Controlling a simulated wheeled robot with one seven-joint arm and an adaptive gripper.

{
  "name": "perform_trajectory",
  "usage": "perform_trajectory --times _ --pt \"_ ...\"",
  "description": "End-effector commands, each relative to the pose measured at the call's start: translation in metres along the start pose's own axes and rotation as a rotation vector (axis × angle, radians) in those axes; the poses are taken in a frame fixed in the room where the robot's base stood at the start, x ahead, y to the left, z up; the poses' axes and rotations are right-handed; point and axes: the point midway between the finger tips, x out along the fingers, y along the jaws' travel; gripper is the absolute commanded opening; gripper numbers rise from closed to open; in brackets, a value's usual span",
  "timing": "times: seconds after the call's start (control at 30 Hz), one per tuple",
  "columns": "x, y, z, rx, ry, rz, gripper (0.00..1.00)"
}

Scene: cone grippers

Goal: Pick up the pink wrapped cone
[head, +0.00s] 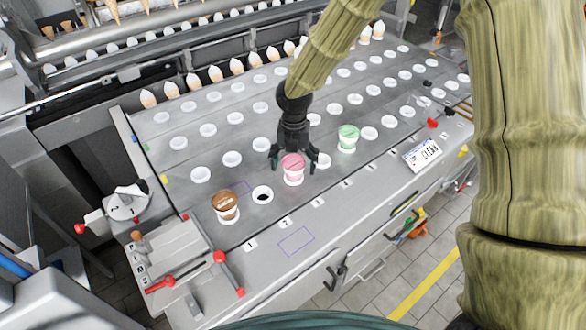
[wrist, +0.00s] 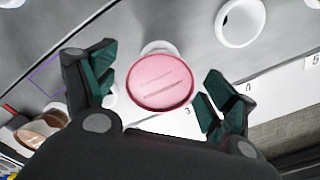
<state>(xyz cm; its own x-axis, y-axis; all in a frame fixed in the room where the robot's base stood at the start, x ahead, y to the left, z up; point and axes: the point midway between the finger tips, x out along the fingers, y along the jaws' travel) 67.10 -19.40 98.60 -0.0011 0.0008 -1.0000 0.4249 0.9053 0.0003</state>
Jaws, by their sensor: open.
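The pink wrapped cone (head: 293,168) stands upright in the front row of the metal tray, its pink top showing above a white wrapper. In the wrist view the pink top (wrist: 161,82) is seen from above, with a little white behind it. My gripper (head: 291,163) is open, pointing down over the cone. In the wrist view its two green-padded fingers (wrist: 158,88) are on the left and right of the pink top, with a gap on each side. Much of the cone's lower part is hidden.
A brown-topped cone (head: 226,205) stands to the left, with an empty dark hole (head: 262,194) between it and the pink one. A green-topped cone (head: 348,138) stands to the right. Rows of white-rimmed holes fill the tray behind. A small lever device (head: 175,268) stands at front left.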

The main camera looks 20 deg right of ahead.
Motion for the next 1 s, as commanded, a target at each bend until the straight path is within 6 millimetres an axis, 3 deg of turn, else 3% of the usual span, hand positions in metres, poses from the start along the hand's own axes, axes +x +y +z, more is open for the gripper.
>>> perform_trajectory --times 0.4,0.6,1.0 --pt "0.013 0.0024 0.0041 -0.002 0.004 -0.002 0.85" --pt "0.0126 0.0023 0.0038 -0.002 0.004 -0.002 0.48" --pt "0.0119 0.0021 0.004 -0.002 0.004 -0.002 0.46"
